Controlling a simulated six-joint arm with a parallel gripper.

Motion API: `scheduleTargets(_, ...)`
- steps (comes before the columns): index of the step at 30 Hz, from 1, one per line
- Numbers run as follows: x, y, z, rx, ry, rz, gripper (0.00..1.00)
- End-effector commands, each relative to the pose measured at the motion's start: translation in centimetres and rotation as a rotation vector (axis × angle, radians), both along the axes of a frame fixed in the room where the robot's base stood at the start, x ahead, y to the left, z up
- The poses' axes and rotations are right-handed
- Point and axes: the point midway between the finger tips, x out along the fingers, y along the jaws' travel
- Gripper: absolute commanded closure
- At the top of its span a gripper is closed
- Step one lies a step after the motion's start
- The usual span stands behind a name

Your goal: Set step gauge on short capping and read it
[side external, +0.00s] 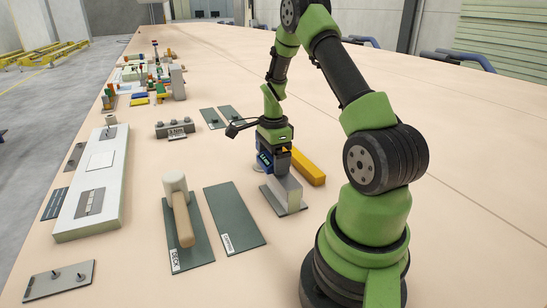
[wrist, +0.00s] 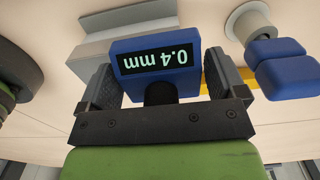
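The step gauge (side external: 266,160) is a small blue box with a lit display, held low under my gripper (side external: 273,143). In the wrist view the gauge (wrist: 185,77) sits between the two dark fingers of my gripper (wrist: 165,85), which look closed on its sides. Its display reads 0.4 mm, upside down in that view. A light grey block (side external: 288,190), perhaps the short capping, stands on a dark plate right beside the gauge. It also shows as a grey edge (wrist: 125,22) behind the gauge. Whether the gauge's underside touches it is hidden.
A yellow bar (side external: 309,168) lies just behind the block. A mallet (side external: 181,215) rests on a green plate, next to a bare green plate (side external: 235,217). A long white panel (side external: 75,213) lies at left. The table right of my arm is clear.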

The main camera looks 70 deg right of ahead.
Motion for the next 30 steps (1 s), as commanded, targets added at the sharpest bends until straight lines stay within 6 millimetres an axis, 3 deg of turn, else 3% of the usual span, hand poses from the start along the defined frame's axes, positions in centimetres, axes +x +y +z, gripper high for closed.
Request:
scheduleTargets(11, 0.0, 0.0, 0.6, -0.001, -0.001, 0.000, 0.00)
scheduleTargets(30, 0.0, 0.0, 6.0, -0.002, -0.002, 0.001, 0.00)
